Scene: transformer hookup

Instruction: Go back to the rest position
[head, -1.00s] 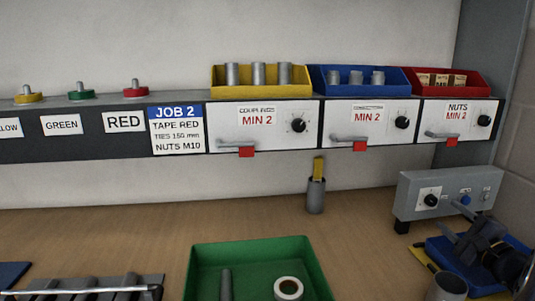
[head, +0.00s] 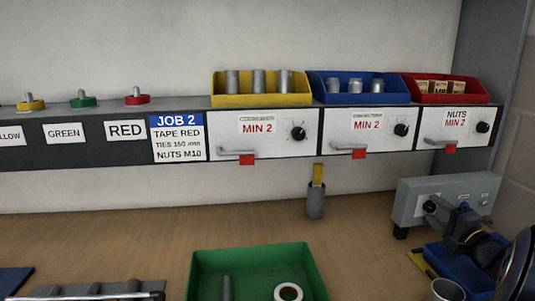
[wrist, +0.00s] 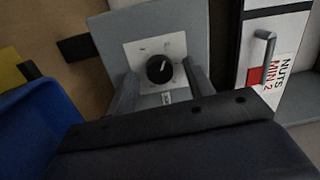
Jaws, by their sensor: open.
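My gripper (wrist: 161,84) is open and empty in the wrist view, its two grey fingers standing apart on either side of a black knob (wrist: 160,69) on a white plate. I cannot tell whether the fingers touch the knob. In the head view my gripper (head: 447,211) is at the lower right, in front of the grey control box (head: 408,208), and hides part of its face. My dark arm fills the lower right corner.
A blue tray (head: 470,275) and a metal cup (head: 448,289) lie close below my arm. A green tray (head: 250,256) holds a tape roll (head: 288,291). A shelf with drawers (head: 265,134) and bins runs above.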

